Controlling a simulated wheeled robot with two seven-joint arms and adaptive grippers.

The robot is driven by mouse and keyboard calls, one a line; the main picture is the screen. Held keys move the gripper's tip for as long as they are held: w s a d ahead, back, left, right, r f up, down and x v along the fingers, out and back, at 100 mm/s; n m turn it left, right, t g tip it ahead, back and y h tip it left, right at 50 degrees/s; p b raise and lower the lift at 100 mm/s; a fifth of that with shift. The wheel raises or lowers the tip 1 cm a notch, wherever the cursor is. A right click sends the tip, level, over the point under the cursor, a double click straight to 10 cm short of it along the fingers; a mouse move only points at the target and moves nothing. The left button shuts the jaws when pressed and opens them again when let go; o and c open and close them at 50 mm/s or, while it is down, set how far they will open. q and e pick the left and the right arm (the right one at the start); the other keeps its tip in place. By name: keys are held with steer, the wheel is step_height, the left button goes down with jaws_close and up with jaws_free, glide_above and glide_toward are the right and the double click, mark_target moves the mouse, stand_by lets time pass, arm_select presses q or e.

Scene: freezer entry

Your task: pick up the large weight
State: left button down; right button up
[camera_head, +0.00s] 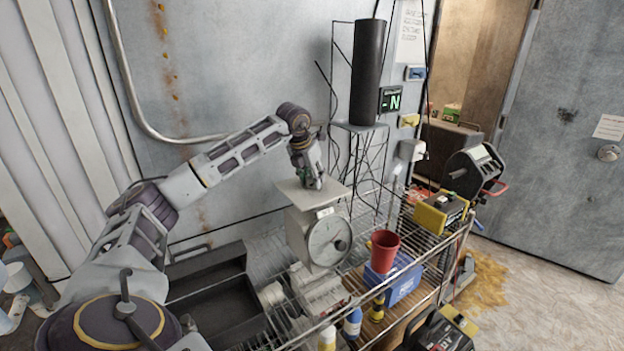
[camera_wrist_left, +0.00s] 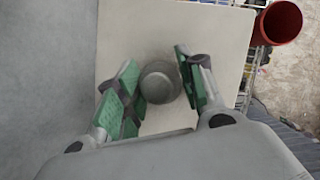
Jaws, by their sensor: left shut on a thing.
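The large weight (camera_wrist_left: 160,82) is a grey metal cylinder, seen from above in the left wrist view on the pale square plate of the scale (camera_wrist_left: 118,30). In the head view the scale (camera_head: 328,240) stands on the wire rack with its round dial facing out. My left gripper (camera_head: 313,180) reaches down to the plate. Its green-padded fingers (camera_wrist_left: 160,75) stand on both sides of the weight and are shut on it. In the head view the fingers mostly hide the weight. I cannot tell whether it touches the plate. My right gripper is not in view.
A red cup (camera_head: 384,250) and blue box (camera_head: 400,286) stand right of the scale on the wire rack (camera_head: 262,255). A tall dark cylinder (camera_head: 367,70) rises behind. A dark tray (camera_head: 205,262) lies left. A yellow device (camera_head: 440,212) sits on the rack's right end.

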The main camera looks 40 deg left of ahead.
arm_select(q)
steer(key=shift+r, duration=0.2)
steer(key=shift+r+b, duration=0.4)
steer(key=shift+r, duration=4.4)
